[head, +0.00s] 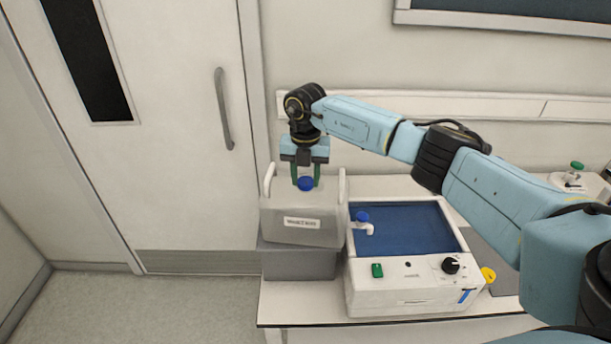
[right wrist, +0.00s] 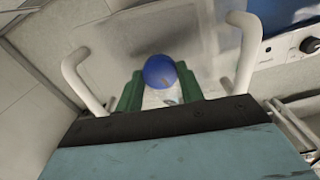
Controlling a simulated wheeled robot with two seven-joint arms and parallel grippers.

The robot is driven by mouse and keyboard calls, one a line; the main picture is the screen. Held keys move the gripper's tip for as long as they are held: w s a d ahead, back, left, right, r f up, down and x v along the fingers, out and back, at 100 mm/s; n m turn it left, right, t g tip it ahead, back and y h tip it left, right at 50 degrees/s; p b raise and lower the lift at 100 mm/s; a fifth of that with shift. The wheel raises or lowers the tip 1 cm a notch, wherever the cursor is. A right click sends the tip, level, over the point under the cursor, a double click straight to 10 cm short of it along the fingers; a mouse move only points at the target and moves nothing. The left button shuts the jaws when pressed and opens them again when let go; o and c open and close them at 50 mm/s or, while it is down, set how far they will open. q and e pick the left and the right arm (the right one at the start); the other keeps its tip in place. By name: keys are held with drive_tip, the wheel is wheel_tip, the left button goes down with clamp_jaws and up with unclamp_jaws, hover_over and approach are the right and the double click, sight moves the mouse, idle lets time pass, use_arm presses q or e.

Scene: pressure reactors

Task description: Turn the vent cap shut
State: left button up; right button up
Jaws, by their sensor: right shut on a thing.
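A round blue cap (head: 305,184) sits on top of a grey jerrycan-like container (head: 290,222) with a label on its front and pale handles. My right gripper (head: 305,177) points down from above, with one green finger on each side of the cap. In the right wrist view the blue cap (right wrist: 160,71) lies between the green fingers (right wrist: 159,88), and they are shut on it. The cap's underside and neck are hidden. My left gripper is not in view.
The container stands on a grey block (head: 298,263) at the table's left end. Right of it is a white bath unit (head: 412,290) with blue liquid, a black knob and a green switch.

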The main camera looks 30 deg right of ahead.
sight(305, 181)
drive_tip(key=o, duration=1)
drive_tip(key=shift+r, duration=0.1)
wheel_tip(305, 181, up, 13)
drive_tip(key=b, duration=0.2)
drive_tip(key=shift+r, duration=0.15)
